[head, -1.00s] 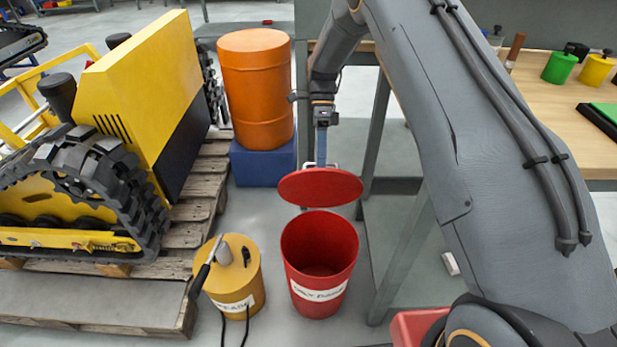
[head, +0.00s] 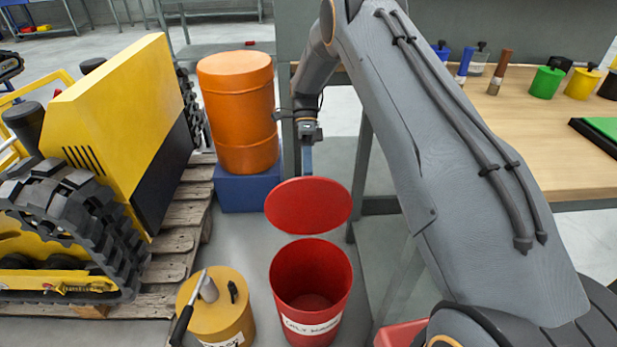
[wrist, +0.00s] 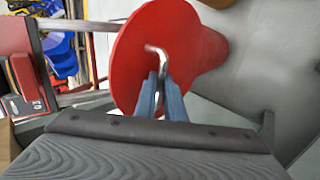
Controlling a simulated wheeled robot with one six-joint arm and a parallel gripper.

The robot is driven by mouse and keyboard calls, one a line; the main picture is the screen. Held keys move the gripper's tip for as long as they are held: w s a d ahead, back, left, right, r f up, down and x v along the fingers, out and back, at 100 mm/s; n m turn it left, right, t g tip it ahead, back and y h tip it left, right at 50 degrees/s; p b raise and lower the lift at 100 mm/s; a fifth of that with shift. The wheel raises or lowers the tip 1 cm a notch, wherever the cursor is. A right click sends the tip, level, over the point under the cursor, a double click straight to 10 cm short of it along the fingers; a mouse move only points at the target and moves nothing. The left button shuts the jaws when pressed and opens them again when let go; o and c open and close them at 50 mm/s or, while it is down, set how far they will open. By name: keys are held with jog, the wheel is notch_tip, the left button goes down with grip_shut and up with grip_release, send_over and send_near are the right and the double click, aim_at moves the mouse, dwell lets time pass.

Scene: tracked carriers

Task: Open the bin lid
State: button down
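The red bin (head: 311,290) stands on the floor with its mouth uncovered and its white label facing me. Its round red lid (head: 308,206) is tilted up at the back of the rim, underside towards me. In the wrist view the lid (wrist: 135,55) shows its outer face with a bent metal handle (wrist: 162,60). My gripper (wrist: 160,88) has its blue fingers on either side of the handle, apparently closed on it. In the head view my gripper (head: 307,160) is behind the lid, fingertips hidden.
A yellow can (head: 222,318) with a dark lever stands close left of the bin. An orange drum (head: 238,115) on a blue block (head: 247,190) is behind left. A wooden-topped workbench (head: 545,140) is at the right. A yellow tracked machine (head: 110,120) sits on pallets at left.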

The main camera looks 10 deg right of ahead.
jog(key=c, duration=1.8)
grip_release()
jog(key=shift+s+a+f, duration=0.1)
jog(key=shift+a+f, duration=0.15)
jog(key=shift+c, duration=0.2)
jog(key=shift+r, duration=0.1)
jog(key=shift+d+r, duration=0.1)
jog(key=v, duration=0.7)
jog(key=shift+w+r, duration=0.25)
jog(key=shift+w, duration=0.05)
